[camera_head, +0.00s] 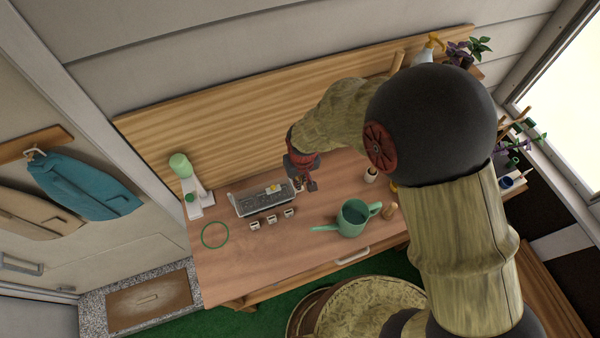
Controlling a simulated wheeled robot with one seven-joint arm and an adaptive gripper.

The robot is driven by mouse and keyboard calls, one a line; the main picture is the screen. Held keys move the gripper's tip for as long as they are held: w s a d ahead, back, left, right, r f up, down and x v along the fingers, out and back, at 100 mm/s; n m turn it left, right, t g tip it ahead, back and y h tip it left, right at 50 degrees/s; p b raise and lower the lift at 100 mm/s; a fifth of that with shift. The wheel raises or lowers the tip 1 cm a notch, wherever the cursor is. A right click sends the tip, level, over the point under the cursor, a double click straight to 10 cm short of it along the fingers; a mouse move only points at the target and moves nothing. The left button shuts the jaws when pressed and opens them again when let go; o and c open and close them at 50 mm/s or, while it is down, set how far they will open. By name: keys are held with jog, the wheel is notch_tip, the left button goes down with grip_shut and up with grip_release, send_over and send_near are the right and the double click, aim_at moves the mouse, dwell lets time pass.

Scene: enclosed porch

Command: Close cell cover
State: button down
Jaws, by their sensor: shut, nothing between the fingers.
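A grey rectangular tray-like unit (258,205) with a light rim lies on the wooden workbench (240,262), left of the picture's middle. A small yellow item (273,188) sits on its top near the right end. It may be the cell unit, but I cannot tell which part is the cover or whether it is open. My gripper (309,187) is shut and empty, just beyond the unit's right end. It points down toward the bench. Whether it touches the unit cannot be told at this size.
Several small white blocks (271,219) stand in front of the unit. A green watering can (352,217) stands to the right. The bench's front left is clear.

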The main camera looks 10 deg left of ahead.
jog(key=shift+w+a+f, duration=0.1)
jog(key=shift+f, duration=1.05)
jog(key=shift+w+f, duration=0.1)
jog(key=shift+f, duration=1.05)
jog(key=shift+f, duration=0.1)
jog(key=shift+f+b, duration=0.5)
jog(key=shift+f, duration=0.15)
jog(key=shift+s, duration=0.15)
jog(key=shift+r, duration=0.25)
notch_tip(320, 180, up, 14)
jog(key=s+d+p, duration=0.1)
jog(key=s, duration=0.1)
jog(key=shift+d+f, duration=0.2)
jog(key=shift+d, duration=0.05)
